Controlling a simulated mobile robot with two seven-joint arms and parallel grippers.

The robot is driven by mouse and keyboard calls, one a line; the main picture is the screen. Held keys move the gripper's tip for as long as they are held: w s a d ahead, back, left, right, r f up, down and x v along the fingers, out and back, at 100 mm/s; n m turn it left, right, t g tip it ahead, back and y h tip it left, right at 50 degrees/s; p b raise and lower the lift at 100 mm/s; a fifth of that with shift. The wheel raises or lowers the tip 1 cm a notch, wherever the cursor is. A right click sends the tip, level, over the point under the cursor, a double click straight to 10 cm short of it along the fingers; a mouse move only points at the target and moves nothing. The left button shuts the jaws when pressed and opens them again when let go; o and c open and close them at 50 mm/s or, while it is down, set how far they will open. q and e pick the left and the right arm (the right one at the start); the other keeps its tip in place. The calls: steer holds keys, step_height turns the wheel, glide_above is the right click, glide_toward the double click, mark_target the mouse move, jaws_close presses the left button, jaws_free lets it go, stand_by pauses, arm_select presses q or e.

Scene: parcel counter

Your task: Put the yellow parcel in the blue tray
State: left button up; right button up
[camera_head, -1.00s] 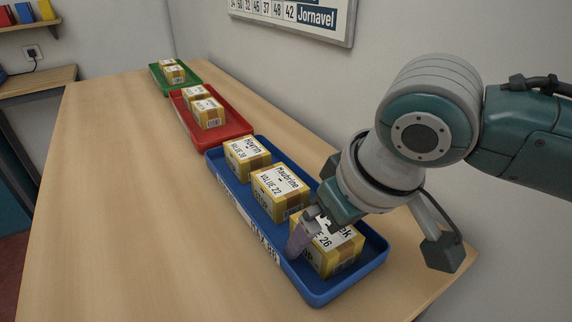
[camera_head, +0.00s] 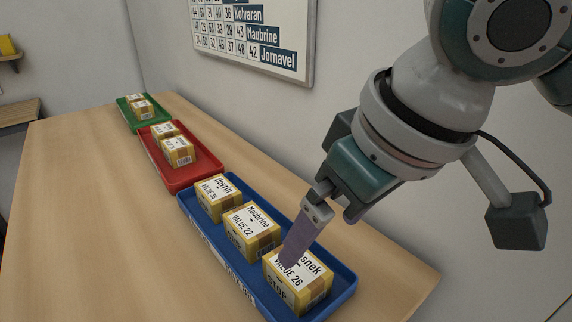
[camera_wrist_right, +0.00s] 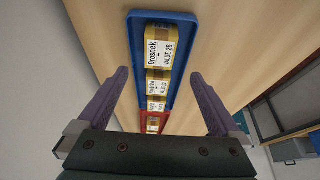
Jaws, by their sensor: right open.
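The blue tray (camera_head: 348,286) lies along the right side of the counter and holds three yellow parcels in a row. The nearest yellow parcel (camera_head: 312,290) reads "VALUE 26"; its label also shows in the right wrist view (camera_wrist_right: 159,47). Behind it are a parcel labelled "Maubrine" (camera_head: 250,230) and one labelled "VALUE 38" (camera_head: 217,196). My right gripper (camera_head: 297,243) is above the nearest parcel and hides part of its label. In the right wrist view its fingers (camera_wrist_right: 161,100) are wide apart with nothing between them. My left gripper is out of view.
A red tray (camera_head: 199,179) with two yellow parcels and a green tray (camera_head: 128,117) with two more stand farther back. A board with names and numbers (camera_head: 256,35) hangs on the wall. The counter (camera_head: 95,200) left of the trays is bare.

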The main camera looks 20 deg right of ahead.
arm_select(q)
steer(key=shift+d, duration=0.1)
arm_select(e)
steer(key=s+a+f+y, duration=0.1)
steer(key=s+a+f, duration=0.2)
steer(key=s, duration=0.4)
steer(key=s+d+f+m+h, duration=0.2)
steer(key=s+d+f, duration=0.1)
steer(key=s+d, duration=0.5)
steer(key=shift+s+d+f+g, duration=0.3)
steer(key=shift+s+g, duration=0.1)
steer(key=shift+s, duration=0.25)
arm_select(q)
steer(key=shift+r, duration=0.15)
arm_select(e)
steer(key=shift+r, duration=0.1)
arm_select(q)
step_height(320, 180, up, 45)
steer(key=p, duration=4.5)
arm_select(e)
step_height(320, 180, up, 45)
steer(key=shift+a, duration=0.1)
